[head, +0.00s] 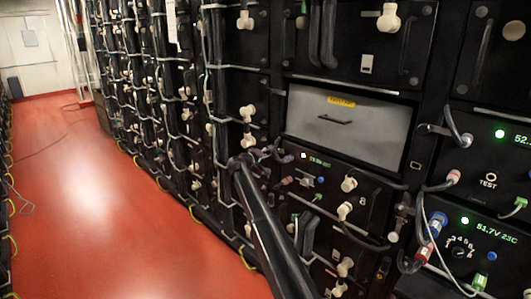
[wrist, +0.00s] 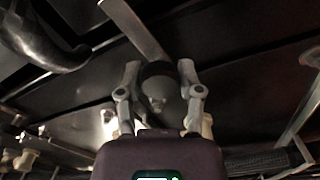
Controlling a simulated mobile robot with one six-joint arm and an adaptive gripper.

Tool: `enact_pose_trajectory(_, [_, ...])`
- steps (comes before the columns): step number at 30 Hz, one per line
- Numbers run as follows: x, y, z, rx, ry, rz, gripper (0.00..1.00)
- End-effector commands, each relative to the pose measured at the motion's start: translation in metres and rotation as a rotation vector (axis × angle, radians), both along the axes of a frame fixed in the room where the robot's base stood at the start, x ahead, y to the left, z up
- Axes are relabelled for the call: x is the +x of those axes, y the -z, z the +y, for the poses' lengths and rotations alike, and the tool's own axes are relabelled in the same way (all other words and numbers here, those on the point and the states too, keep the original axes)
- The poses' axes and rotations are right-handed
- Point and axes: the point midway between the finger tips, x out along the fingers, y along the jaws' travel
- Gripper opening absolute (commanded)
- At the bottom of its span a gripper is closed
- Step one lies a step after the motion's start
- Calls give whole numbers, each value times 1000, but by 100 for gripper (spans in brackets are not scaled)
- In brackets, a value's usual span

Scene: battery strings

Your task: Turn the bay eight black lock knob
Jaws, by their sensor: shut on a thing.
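The bay eight panel (head: 376,208) carries a white figure 8 and sits below the grey drawer front in the head view. My gripper (head: 262,156) is at the panel's upper left corner, with my dark arm rising to it from below. In the wrist view my gripper (wrist: 159,72) has a finger on each side of a dark round knob (wrist: 157,70) and is shut on it. A pale flat strip runs up behind the knob. In the head view the knob is hard to tell apart from the gripper, and its turn angle cannot be read.
A grey drawer front (head: 350,140) with a yellow label is just above. Pale connectors (head: 348,184) and dark cables stick out to the right of my gripper. A unit with a lit readout (head: 490,232) stands further right.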

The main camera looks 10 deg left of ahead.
Motion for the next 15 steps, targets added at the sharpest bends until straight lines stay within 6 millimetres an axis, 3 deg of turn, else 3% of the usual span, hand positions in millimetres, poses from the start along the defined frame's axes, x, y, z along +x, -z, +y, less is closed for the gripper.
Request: enact_pose_trajectory(15, [1, 1, -4, 177, 4, -137, 0])
